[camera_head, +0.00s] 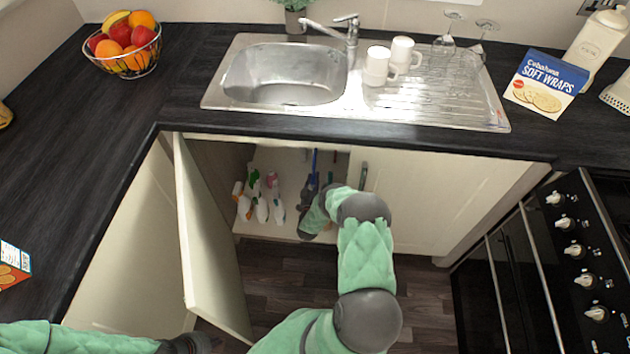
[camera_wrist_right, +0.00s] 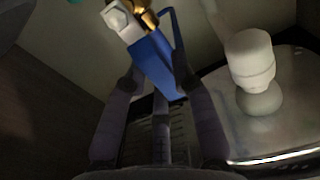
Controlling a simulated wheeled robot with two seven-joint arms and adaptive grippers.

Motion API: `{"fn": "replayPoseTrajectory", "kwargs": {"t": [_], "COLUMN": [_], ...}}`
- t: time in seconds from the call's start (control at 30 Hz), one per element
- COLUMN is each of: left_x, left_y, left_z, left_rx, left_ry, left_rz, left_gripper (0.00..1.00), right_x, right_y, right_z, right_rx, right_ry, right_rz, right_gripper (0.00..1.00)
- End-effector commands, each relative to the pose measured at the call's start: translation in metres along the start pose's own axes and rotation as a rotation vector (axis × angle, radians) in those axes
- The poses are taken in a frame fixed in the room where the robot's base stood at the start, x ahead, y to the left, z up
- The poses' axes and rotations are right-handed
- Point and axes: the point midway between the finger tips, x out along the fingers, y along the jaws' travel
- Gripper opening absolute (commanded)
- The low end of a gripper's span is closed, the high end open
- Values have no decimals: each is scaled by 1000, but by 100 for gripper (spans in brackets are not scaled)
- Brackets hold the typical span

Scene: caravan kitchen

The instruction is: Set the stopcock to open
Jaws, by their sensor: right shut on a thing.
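The stopcock shows in the right wrist view as a blue handle (camera_wrist_right: 154,62) beside a brass and white fitting (camera_wrist_right: 140,18). In the head view a blue upright part (camera_head: 314,160) shows inside the open cupboard, just above my right gripper. My right gripper (camera_wrist_right: 158,85) reaches into the cupboard, its fingers shut on the blue handle from both sides. It also shows in the head view (camera_head: 309,188), partly hidden by my own arm. My left gripper (camera_head: 200,343) is at the bottom left, near the open door's lower edge; its fingers cannot be made out.
The cupboard's left door (camera_head: 208,235) stands open; the right door (camera_head: 430,195) is shut. Several spray bottles (camera_head: 262,205) stand inside, left of my right gripper. A white cylindrical object (camera_wrist_right: 250,62) is close on the right in the wrist view. The worktop (camera_head: 330,128) overhangs the cupboard.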

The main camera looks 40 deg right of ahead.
Motion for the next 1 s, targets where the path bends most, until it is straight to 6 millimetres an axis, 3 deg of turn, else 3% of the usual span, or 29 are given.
{"fn": "replayPoseTrajectory", "kwargs": {"t": [0.37, 0.4, 0.5, 0.83, 1.0], "left_x": [0, 0, 0, 0, 0], "left_y": [0, 0, 0, 0, 0], "left_z": [0, 0, 0, 0, 0], "left_rx": [0, 0, 0, 0, 0], "left_ry": [0, 0, 0, 0, 0], "left_rz": [0, 0, 0, 0, 0], "left_gripper": [0, 0, 0, 0, 0], "right_x": [-1, -1, -1, -2, -16], "right_y": [-1, -1, -1, -1, -1], "right_z": [1, 1, 1, 0, 1], "right_rx": [-4, -4, -4, -4, -4], "right_ry": [-3, -3, -3, -1, -4], "right_rz": [-2, -2, -2, 0, -1], "right_gripper": [0, 29, 52, 52, 52]}}
